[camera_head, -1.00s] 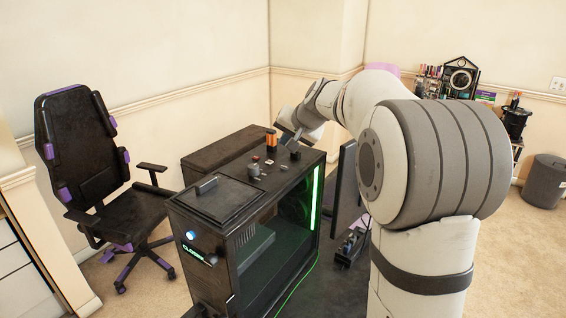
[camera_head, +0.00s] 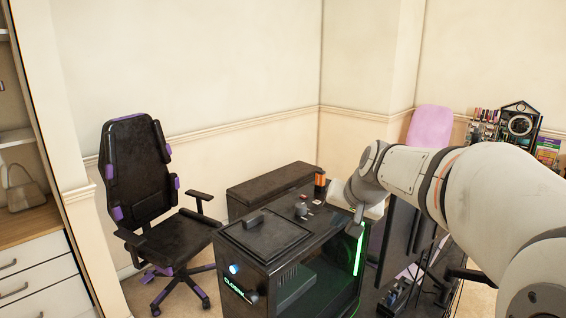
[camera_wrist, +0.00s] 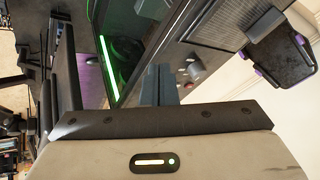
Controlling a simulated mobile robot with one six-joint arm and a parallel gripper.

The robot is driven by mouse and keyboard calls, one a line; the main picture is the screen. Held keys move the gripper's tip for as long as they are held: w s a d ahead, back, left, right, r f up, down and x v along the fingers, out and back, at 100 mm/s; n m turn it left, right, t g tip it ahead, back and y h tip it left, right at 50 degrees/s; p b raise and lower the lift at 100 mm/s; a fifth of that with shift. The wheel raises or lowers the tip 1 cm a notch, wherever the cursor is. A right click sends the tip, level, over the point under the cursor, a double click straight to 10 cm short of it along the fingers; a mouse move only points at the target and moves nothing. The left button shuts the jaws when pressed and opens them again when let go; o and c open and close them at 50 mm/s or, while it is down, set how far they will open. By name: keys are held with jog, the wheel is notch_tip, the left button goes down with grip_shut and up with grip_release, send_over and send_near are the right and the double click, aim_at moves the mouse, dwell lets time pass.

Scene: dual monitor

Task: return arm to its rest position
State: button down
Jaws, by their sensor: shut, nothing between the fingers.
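My arm comes in from the right edge in the head view and reaches left toward the black computer case (camera_head: 275,237). My gripper (camera_head: 357,217) is at the case's back right top corner, by the green light strip. Its fingers are small and partly hidden there, so touch cannot be told. In the wrist view my gripper (camera_wrist: 162,84) shows its fingers together, with nothing visible between them. The case's green strip (camera_wrist: 108,68) lies beyond the fingers in that view.
Small items, including an orange one (camera_head: 320,178), are on or behind the case top. A black and purple chair (camera_head: 140,190) stands left. A dark monitor (camera_head: 397,232) stands close to the right, below my arm. Open wall space lies above.

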jog(key=s+f+n+g, duration=0.1)
jog(key=s+f, duration=0.2)
jog(key=s, duration=0.5)
jog(key=s+d+f+n+g+h, duration=0.1)
jog(key=s+f, duration=0.2)
jog(key=s, duration=0.4)
jog(key=s+f+g+h, duration=0.1)
jog(key=s+f, duration=0.2)
jog(key=s, duration=0.5)
jog(key=shift+s+d+f+n, duration=0.2)
jog(key=shift+s+f+n, duration=0.15)
jog(key=shift+n, duration=0.05)
dwell(1.8)
